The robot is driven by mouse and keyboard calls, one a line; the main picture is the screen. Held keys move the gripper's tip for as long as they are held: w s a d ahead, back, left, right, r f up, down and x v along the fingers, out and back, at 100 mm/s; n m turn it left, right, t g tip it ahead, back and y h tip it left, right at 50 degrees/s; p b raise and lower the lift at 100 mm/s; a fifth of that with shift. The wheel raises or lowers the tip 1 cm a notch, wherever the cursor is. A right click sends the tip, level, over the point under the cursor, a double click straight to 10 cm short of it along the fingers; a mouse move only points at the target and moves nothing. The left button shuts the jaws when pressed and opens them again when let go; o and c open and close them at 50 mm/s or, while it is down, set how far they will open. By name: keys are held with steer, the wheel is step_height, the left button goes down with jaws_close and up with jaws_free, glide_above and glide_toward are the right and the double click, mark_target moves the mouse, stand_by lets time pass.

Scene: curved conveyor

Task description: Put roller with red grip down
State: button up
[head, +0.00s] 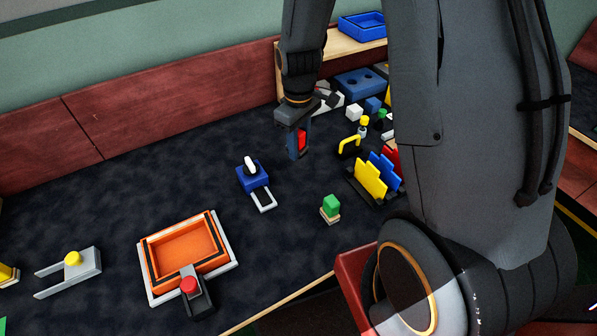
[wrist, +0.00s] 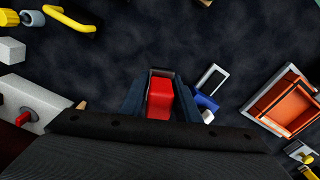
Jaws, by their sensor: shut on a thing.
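My gripper (head: 299,140) is shut on the red grip of the roller (head: 302,137) and holds it above the dark conveyor surface (head: 120,200). In the wrist view the red grip (wrist: 160,98) sits between the two fingers (wrist: 160,105). The rest of the roller is mostly hidden by the fingers. I cannot tell exactly how far it is above the surface.
A blue block with a white handle (head: 253,177) lies left of my gripper. An orange tray (head: 185,252) with a red-knobbed piece (head: 189,287) is at front left. A green block (head: 330,207), yellow and blue plates (head: 370,178) and a yellow hook (head: 349,143) are to the right. Dark surface left of the blue block is clear.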

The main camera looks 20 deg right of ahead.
mark_target(299, 175)
steer(key=shift+f+p, duration=1)
steer(key=shift+f, duration=3.55)
steer(key=shift+f, duration=0.2)
steer(key=o, duration=1.1)
steer(key=shift+r, duration=0.1)
